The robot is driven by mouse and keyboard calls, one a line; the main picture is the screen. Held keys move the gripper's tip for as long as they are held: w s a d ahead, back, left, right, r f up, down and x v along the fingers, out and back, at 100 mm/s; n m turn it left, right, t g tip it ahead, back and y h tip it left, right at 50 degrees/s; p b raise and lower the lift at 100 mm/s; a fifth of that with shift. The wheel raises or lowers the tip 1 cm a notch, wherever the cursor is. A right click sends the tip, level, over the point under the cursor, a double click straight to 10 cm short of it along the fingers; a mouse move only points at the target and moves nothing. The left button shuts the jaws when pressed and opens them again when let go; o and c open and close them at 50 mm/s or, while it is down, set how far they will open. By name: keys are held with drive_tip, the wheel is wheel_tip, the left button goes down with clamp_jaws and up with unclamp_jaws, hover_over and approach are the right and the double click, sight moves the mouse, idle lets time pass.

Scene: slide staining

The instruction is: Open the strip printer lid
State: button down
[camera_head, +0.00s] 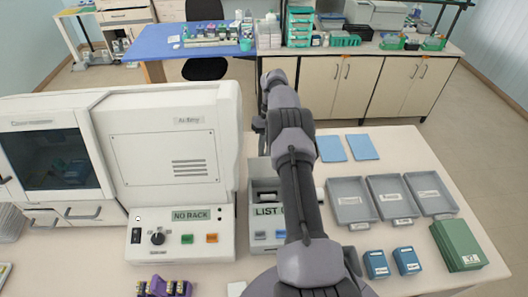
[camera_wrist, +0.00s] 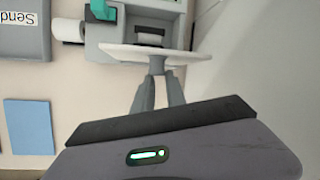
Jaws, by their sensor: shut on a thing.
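The strip printer (camera_head: 257,240) is a light grey box on the table, with a "LIST" label on its front partly covered by my arm. In the wrist view the printer (camera_wrist: 120,28) is at the top, with a dark slot showing inside. Its white lid (camera_wrist: 125,50) appears as a thin panel seen nearly edge-on, standing out from the body. My gripper (camera_wrist: 157,70) is shut on the lid's edge. In the head view my arm hides the gripper's grip and most of the lid. The lid's exact angle cannot be told.
A large white machine (camera_head: 160,140) stands left of the printer. Grey trays (camera_head: 350,200), blue cards (camera_head: 347,147), small blue boxes (camera_head: 376,264) and a green box (camera_head: 458,244) lie to the right. A white paper roll (camera_wrist: 68,30) is beside the printer.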

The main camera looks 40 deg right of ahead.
drive_tip(key=shift+s+d+f, duration=0.15)
drive_tip(key=shift+s+d, duration=0.1)
drive_tip(key=c, duration=1.7)
unclamp_jaws()
drive_tip(key=o, duration=0.4)
drive_tip(key=shift+s+d, duration=0.15)
drive_tip(key=shift+d, duration=0.2)
drive_tip(key=r, duration=0.4)
drive_tip(key=shift+a, duration=0.25)
drive_tip(key=s+a+b, duration=0.1)
drive_tip(key=s+a, duration=0.2)
drive_tip(key=s, duration=0.1)
drive_tip(key=s+a+b, duration=0.1)
drive_tip(key=s+a, duration=0.2)
drive_tip(key=s, duration=0.1)
drive_tip(key=s+a+r+b, duration=0.1)
drive_tip(key=s+a, duration=0.1)
drive_tip(key=s, duration=0.3)
drive_tip(key=shift+s+a+r, duration=0.1)
drive_tip(key=shift+a, duration=0.3)
